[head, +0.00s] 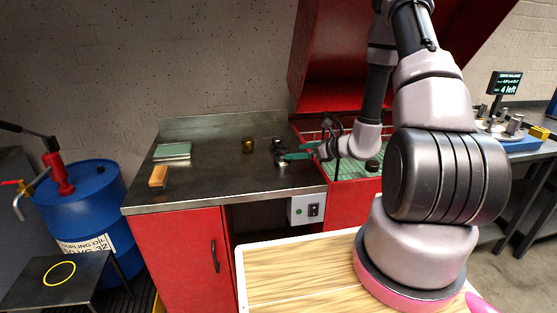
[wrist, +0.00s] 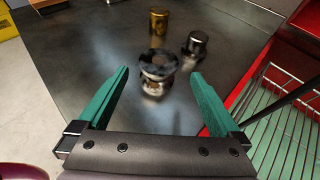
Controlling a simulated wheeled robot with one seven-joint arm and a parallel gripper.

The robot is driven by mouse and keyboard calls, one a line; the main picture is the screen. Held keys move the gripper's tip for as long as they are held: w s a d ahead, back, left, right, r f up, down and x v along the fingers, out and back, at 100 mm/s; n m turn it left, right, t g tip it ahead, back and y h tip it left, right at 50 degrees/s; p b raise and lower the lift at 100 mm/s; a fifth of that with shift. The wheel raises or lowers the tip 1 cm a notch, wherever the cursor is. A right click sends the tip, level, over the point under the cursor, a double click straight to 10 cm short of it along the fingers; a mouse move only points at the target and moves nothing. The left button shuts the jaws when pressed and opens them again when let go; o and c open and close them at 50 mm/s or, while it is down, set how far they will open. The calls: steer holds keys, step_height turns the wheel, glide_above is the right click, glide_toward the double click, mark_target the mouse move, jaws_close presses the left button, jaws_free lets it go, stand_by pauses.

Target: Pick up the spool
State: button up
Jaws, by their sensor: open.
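The spool (wrist: 157,75) stands upright on the dark steel bench top, shiny with a dark top and a narrower waist. In the wrist view it lies between and just ahead of my gripper's green fingertips (wrist: 160,82), with gaps on both sides. In the head view the gripper (head: 296,151) reaches in from the right, low over the bench. My gripper is open and holds nothing.
A brass cylinder (wrist: 159,22) and a steel cylinder (wrist: 195,43) stand beyond the spool. A red-framed bay with a wire basket (wrist: 285,125) is on the right.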

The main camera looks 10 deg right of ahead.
mark_target(283, 152)
steer(key=x, duration=1)
steer(key=shift+w+a, duration=0.1)
steer(key=shift+a, duration=0.05)
steer(key=c, duration=1.5)
steer(key=shift+r, duration=0.15)
